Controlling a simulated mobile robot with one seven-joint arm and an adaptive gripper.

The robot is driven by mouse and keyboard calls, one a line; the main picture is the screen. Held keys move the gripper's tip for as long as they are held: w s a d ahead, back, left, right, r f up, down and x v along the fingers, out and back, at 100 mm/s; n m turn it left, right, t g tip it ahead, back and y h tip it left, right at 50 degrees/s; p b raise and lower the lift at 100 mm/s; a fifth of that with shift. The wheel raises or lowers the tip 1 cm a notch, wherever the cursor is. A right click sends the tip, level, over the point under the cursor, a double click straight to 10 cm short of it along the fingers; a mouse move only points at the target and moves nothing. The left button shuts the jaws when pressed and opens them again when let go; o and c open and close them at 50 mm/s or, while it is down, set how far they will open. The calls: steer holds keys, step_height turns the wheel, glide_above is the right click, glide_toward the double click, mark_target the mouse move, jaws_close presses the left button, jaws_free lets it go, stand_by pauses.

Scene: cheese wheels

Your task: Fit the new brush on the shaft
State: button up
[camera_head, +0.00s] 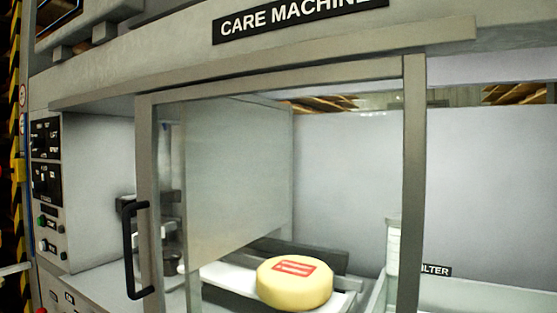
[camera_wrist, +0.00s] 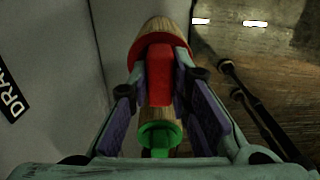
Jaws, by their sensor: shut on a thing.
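In the wrist view, my gripper (camera_wrist: 160,72) is shut on a red block-like part (camera_wrist: 160,88) between its purple-padded fingers. Just beyond it is a tan, wood-coloured cylinder (camera_wrist: 164,31) with a red collar. A second, smaller tan cylinder (camera_wrist: 160,115) with a green collar (camera_wrist: 159,137) lies nearer the palm. I cannot tell which of these is the new brush or whether the pieces are joined. My gripper does not show in the head view. I cannot make out the shaft in either view.
The care machine has a framed clear door (camera_head: 414,180) with a black handle (camera_head: 136,250). A yellow cheese wheel (camera_head: 294,283) with a red label sits behind it on a white tray (camera_head: 226,277). A control panel (camera_head: 47,180) is at left. Dark rods (camera_wrist: 245,90) show right of my gripper.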

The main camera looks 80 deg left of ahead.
jaws_close()
steer(key=shift+r+p, duration=0.25)
steer(key=shift+p, duration=0.05)
steer(key=shift+r+p, duration=3.7)
steer(key=shift+r, duration=0.1)
steer(key=shift+r+p, duration=0.9)
steer(key=shift+p, duration=0.05)
steer(key=shift+r, duration=0.55)
